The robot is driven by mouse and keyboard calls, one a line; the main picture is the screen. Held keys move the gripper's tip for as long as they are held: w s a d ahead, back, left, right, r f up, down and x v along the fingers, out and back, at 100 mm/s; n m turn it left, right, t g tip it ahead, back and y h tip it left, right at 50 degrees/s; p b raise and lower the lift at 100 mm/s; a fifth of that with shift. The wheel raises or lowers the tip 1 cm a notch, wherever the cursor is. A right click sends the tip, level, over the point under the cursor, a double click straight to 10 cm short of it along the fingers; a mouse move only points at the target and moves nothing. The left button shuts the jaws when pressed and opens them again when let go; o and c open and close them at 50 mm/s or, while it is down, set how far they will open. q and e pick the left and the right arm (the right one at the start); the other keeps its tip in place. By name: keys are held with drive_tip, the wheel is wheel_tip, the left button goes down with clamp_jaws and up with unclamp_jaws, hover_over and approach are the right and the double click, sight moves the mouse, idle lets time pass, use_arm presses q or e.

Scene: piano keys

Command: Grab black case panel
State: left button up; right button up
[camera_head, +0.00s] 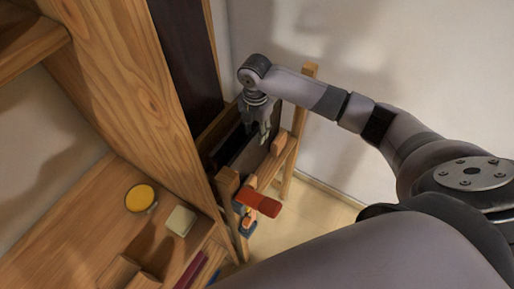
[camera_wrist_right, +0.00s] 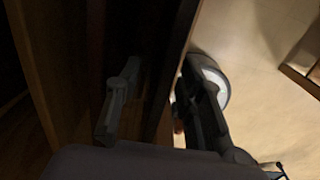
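Dark flat panels stand on edge in a wooden rack in the head view, and the one under my right gripper looks like the black case panel (camera_head: 243,158). My right gripper (camera_head: 262,132) points down at its upper edge. In the right wrist view, the gripper's two fingers (camera_wrist_right: 160,105) are spread apart, one on each side of a dark upright panel (camera_wrist_right: 167,75). A gap shows beside the panel, and the dim light hides whether either finger touches it. My left gripper is not in view.
The wooden rack (camera_head: 228,184) stands close to a wooden shelf unit (camera_head: 130,75) and the pale wall. A red-handled tool (camera_head: 258,203) sticks out at the rack's front. A yellow round item (camera_head: 140,198) and a pale block (camera_head: 181,221) lie on the shelf.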

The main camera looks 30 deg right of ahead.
sight(257, 150)
drive_tip(key=shift+f, duration=0.25)
drive_tip(key=shift+s+d+f, duration=0.1)
drive_tip(key=shift+f, duration=0.3)
wheel_tip(257, 150, down, 4)
drive_tip(key=shift+d+f+p, duration=0.15)
drive_tip(key=shift+p, duration=0.5)
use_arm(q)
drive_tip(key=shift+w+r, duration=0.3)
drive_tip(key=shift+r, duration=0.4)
use_arm(e)
clamp_jaws()
